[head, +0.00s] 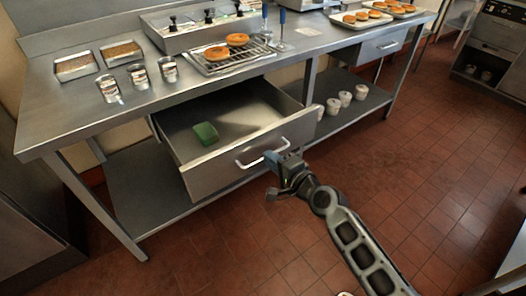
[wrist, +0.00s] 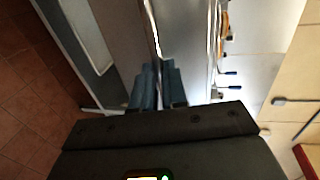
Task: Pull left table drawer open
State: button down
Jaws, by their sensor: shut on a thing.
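The left table drawer (head: 215,179) stands well out from under the steel table, its inside showing. A bar handle (head: 250,164) runs across its front. My gripper (head: 271,158) is at the right part of this handle, with its blue fingers shut on the bar. In the wrist view, the two blue fingers (wrist: 158,84) are close together, and a thin bright bar, which looks like the handle (wrist: 154,28), runs down to them. The fingers hide the gripped part. A green block (head: 205,133) lies inside the drawer.
The tabletop (head: 60,118) above holds cans (head: 138,77), two pans, a rack (head: 230,60) with round orange items and blue-handled tools. White cups (head: 345,98) stand on the lower shelf. A second drawer (head: 383,45) at the right looks shut. The tiled floor (head: 420,160) at right is clear.

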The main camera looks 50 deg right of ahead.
jog(key=shift+v, duration=0.75)
jog(key=shift+f, duration=0.2)
jog(key=c, duration=1.2)
grip_release()
jog(key=shift+o, duration=0.2)
jog(key=b+v, duration=0.1)
jog(key=v, duration=0.6)
jog(key=shift+s, duration=0.4)
jog(key=shift+a, duration=0.15)
jog(key=s+a+r+n+y, duration=0.1)
jog(key=s+a+n, duration=0.8)
jog(key=s+a, duration=0.15)
jog(key=s+a+r+n+y, duration=0.3)
jog(key=s+a+r+n, duration=0.5)
jog(key=s+r+n, duration=0.2)
jog(key=shift+s+r+n, duration=0.25)
jog(key=shift+s+n, duration=0.35)
jog(key=shift+n, duration=0.5)
